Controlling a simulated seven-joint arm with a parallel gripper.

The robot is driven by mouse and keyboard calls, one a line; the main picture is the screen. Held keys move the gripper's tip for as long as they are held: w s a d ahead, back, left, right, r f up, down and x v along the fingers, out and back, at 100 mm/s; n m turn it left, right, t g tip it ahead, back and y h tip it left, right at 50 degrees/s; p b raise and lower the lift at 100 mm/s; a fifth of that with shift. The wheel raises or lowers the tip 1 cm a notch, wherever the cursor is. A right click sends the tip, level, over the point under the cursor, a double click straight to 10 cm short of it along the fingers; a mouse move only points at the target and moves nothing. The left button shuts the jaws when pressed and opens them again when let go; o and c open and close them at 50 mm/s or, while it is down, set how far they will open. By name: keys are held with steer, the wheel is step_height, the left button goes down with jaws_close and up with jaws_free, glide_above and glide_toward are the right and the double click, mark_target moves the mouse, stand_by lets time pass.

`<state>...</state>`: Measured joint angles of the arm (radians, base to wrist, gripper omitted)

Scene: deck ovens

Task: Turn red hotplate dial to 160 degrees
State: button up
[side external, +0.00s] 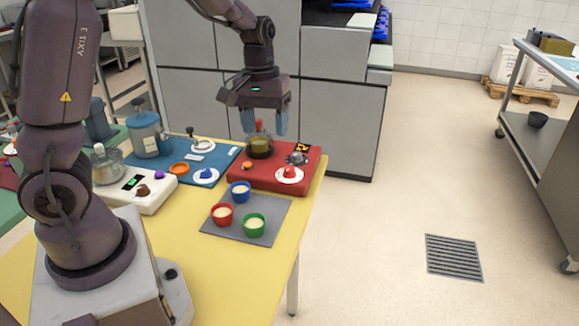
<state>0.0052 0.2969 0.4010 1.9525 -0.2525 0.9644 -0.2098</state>
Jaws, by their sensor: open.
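The red hotplate (238,181) stands at the right end of the yellow table. Its dial (290,173) is a red knob on a round white plate at the front right; its setting is too small to read. A flask (260,146) with yellowish-green liquid and a red top stands on the hotplate's back left. My gripper (264,122) is open with its bluish fingertips pointing down, above the hotplate. In this view the fingers appear to either side of the flask's top. I cannot tell whether they touch it. The gripper is behind and left of the dial.
A blue hotplate (228,160) with a blue dial (206,174) stands left of the red one. A grey mat (236,228) in front holds red, green and blue cups. A white device (150,204) is further left. A grey block (297,158) sits behind the red dial.

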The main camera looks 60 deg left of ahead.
steer(key=w+a+f+n+g+y, duration=0.1)
steer(key=w+a+f+n, duration=0.55)
steer(key=a+f, duration=0.2)
steer(key=n+t, duration=0.1)
steer(key=n, duration=0.2)
glide_toward(290, 168)
step_height(290, 168, down, 9)
steer(key=shift+d+f, duration=0.1)
steer(key=shift+f, duration=0.1)
steer(key=shift+c, duration=0.2)
steer(key=c, duration=0.9)
